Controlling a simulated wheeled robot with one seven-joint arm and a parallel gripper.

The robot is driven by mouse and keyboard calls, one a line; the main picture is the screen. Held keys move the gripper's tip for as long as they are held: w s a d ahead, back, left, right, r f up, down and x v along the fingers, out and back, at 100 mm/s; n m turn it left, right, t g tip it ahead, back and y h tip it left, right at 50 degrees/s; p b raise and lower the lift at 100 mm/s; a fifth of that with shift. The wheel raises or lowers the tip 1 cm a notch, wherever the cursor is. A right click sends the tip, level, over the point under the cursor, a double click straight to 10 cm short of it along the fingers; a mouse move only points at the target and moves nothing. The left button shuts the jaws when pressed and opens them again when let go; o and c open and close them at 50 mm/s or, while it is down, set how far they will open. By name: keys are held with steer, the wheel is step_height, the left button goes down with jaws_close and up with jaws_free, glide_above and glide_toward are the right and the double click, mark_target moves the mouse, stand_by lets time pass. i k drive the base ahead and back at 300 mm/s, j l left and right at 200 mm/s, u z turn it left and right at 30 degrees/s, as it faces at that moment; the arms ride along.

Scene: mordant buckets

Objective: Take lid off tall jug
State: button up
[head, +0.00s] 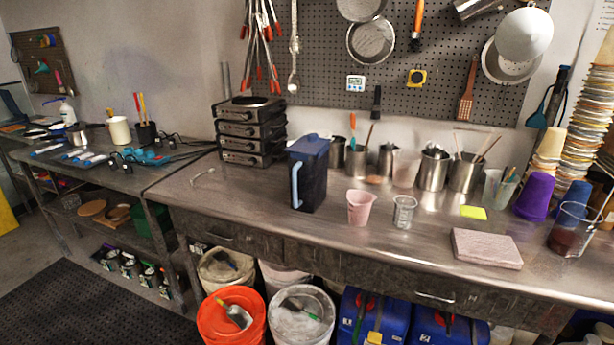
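The tall jug (314,184) is dark navy with a light blue handle on its left side. It stands upright on the steel workbench (250,195), left of the middle. Its blue lid (309,145) sits on top and appears seated on the rim, with a small raised part at the top. The inside of the jug is hidden. My gripper is not in view.
Stacked black hot plates (250,132) stand behind left of the jug. Steel pots with tools (433,170) line the back. The bench in front of the jug is clear.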

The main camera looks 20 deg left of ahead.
mark_target(311, 145)
steer(key=i+j+u, duration=0.25)
steer(key=i+j, duration=0.2)
steer(key=i+j+u, duration=0.25)
steer(key=i, duration=0.3)
steer(key=i+j+u, duration=0.25)
steer(key=i, duration=0.3)
steer(key=j, duration=0.1)
